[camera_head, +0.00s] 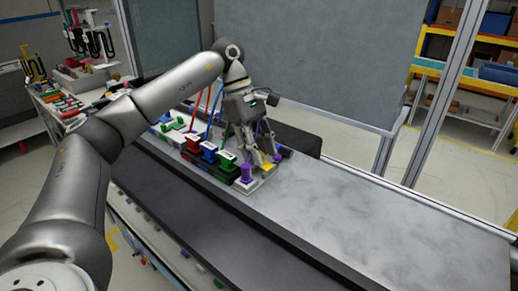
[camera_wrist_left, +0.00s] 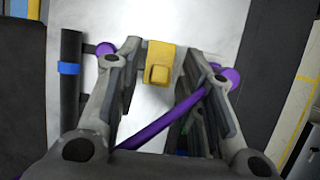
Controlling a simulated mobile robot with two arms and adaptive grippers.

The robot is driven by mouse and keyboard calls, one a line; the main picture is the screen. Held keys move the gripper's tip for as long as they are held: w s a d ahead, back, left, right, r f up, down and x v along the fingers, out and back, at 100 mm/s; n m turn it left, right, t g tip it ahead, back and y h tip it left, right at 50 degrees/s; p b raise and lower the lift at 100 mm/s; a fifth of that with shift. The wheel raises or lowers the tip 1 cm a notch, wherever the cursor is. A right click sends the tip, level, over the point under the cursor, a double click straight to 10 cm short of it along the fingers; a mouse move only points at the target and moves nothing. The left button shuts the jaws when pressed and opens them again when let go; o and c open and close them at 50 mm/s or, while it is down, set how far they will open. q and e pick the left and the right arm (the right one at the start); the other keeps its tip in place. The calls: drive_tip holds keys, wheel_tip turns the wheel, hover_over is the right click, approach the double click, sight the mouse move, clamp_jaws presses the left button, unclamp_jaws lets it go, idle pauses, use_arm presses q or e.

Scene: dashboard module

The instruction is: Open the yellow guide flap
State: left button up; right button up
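The yellow guide flap (camera_wrist_left: 161,52) shows at the upper middle of the left wrist view, a flat strip with a raised square knob. In the head view only a small patch of yellow (camera_head: 267,167) shows below my left gripper (camera_head: 265,161). In the left wrist view my left gripper (camera_wrist_left: 154,64) is open, with one finger on each side of the flap and a gap to each. I cannot tell its height above the flap. A purple rod (camera_wrist_left: 165,121) crosses slantwise between the fingers. My right gripper is not in view.
Purple round posts (camera_wrist_left: 106,49) stand outside both fingers. In the head view a purple spool (camera_head: 246,173) is left of the gripper, with blue (camera_head: 209,151) and green (camera_head: 224,162) spools in a row beyond it. The grey tabletop (camera_head: 370,215) to the right is clear.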

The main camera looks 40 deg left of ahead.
use_arm(q)
drive_tip(key=shift+c, duration=1.2)
drive_tip(key=c, duration=0.4)
drive_tip(key=shift+c, duration=0.7)
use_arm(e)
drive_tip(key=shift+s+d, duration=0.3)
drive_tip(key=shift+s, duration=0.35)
